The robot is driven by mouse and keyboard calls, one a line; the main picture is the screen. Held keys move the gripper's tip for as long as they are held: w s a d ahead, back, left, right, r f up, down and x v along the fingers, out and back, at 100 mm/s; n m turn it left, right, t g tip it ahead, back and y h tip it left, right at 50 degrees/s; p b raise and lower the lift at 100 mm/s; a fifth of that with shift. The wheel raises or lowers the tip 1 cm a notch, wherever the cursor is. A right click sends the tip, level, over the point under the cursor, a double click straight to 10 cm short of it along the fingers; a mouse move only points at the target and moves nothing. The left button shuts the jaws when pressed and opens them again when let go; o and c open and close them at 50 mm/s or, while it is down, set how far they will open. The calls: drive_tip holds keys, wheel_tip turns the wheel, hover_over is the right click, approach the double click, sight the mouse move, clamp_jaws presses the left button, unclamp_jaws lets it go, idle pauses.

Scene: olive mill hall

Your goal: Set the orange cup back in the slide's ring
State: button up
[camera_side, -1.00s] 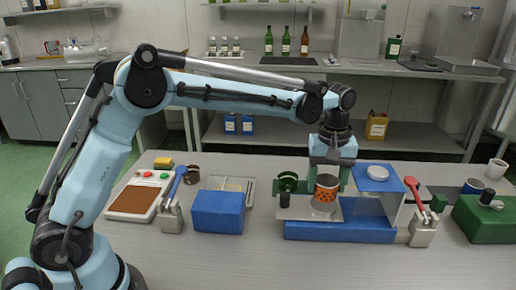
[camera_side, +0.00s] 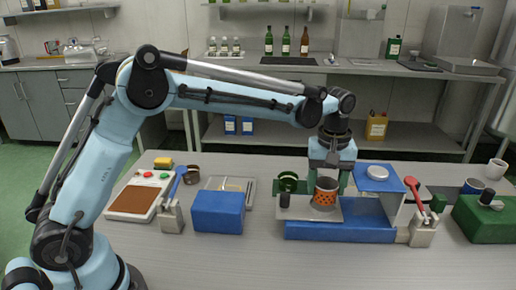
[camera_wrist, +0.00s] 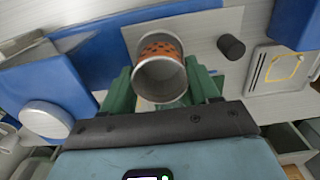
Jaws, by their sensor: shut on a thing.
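The orange cup (camera_side: 326,193), patterned with dark spots and with a grey rim, is upright between the green fingers of my gripper (camera_side: 327,184). In the wrist view I look into the open mouth of the cup (camera_wrist: 160,78), with one finger of my gripper (camera_wrist: 161,88) on each side, shut on it. The cup is at the slide's grey plate (camera_side: 300,212), which lies over a blue base (camera_side: 340,232). The slide's ring is not clearly visible; the cup and fingers cover that spot. I cannot tell whether the cup's bottom touches the plate.
A blue stand with a white disc (camera_side: 377,172) is to the right. A red-handled device (camera_side: 421,215) and blue box (camera_side: 218,211) flank the slide.

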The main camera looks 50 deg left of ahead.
drive_tip(key=shift+f, duration=0.2)
idle(0.3)
drive_tip(key=shift+f, duration=0.55)
drive_tip(key=shift+f, duration=0.15)
drive_tip(key=shift+f, duration=0.3)
drive_tip(key=o, duration=1.2)
drive_tip(key=shift+c, duration=0.2)
drive_tip(key=shift+d+r, duration=0.1)
drive_tip(key=shift+r, duration=3.95)
